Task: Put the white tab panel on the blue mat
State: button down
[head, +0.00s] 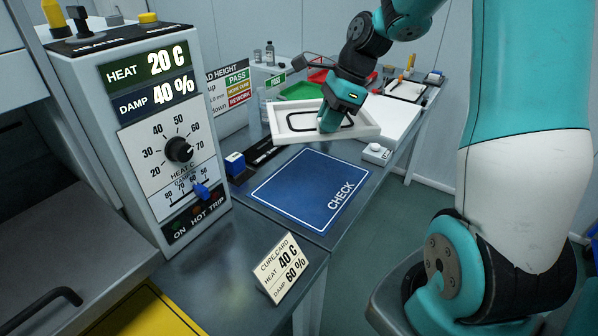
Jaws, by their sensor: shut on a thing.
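The white tab panel (367,131) is a shallow white rectangle with a raised rim and a black rounded outline on its face. It is just beyond the far edge of the blue mat (290,190), which has a thin white border and the word CHECK. My gripper (326,127) reaches down onto the panel and is shut on it. The mat is bare.
A grey control box (140,130) with a dial stands left. A cure card (280,266) stands in front of the mat. A blue block (235,163) and a small white button box (377,153) flank the mat. Green (300,91) and red trays lie behind the panel.

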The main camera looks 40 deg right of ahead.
jog(key=shift+w+f, duration=0.15)
jog(key=shift+w, duration=0.2)
notch_tip(320, 180, down, 20)
jog(key=shift+w+a+r+b, duration=0.1)
jog(key=shift+r+b, duration=0.1)
jog(key=shift+b, duration=0.3)
jog(key=c, duration=1.1)
grip_release()
